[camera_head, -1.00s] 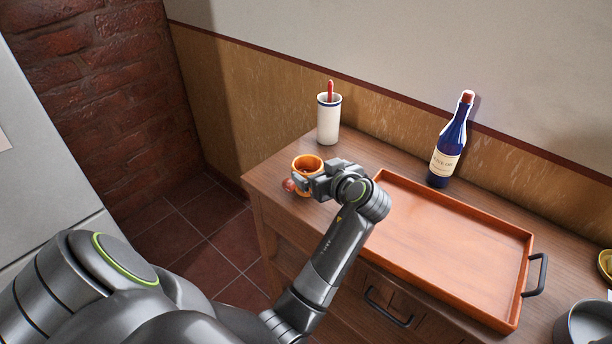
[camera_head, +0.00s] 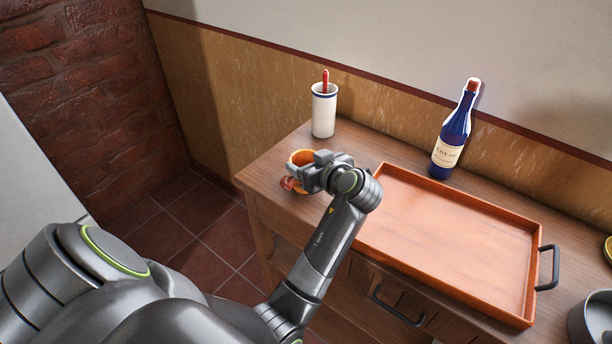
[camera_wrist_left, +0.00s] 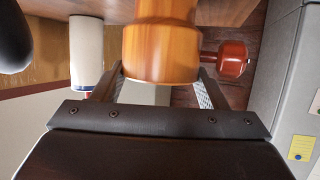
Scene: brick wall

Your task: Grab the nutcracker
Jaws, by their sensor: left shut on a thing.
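The nutcracker (camera_head: 301,157) looks like an orange wooden cup with a reddish-brown round knob on its side. It is near the left end of the wooden cabinet top. My left gripper (camera_head: 312,175) is shut on it and hides part of it in the head view. In the left wrist view, the orange body (camera_wrist_left: 160,50) fills the space between the two fingers, with the knob (camera_wrist_left: 232,58) to the right. Whether it touches the cabinet top is hard to tell. My right gripper is not in view.
A white cup (camera_head: 323,112) with a red-handled thing in it stands behind. A blue bottle (camera_head: 455,135) stands at the back. An orange-brown tray (camera_head: 440,240) with black handles covers the middle. A grey pot (camera_head: 592,322) is at the right edge.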

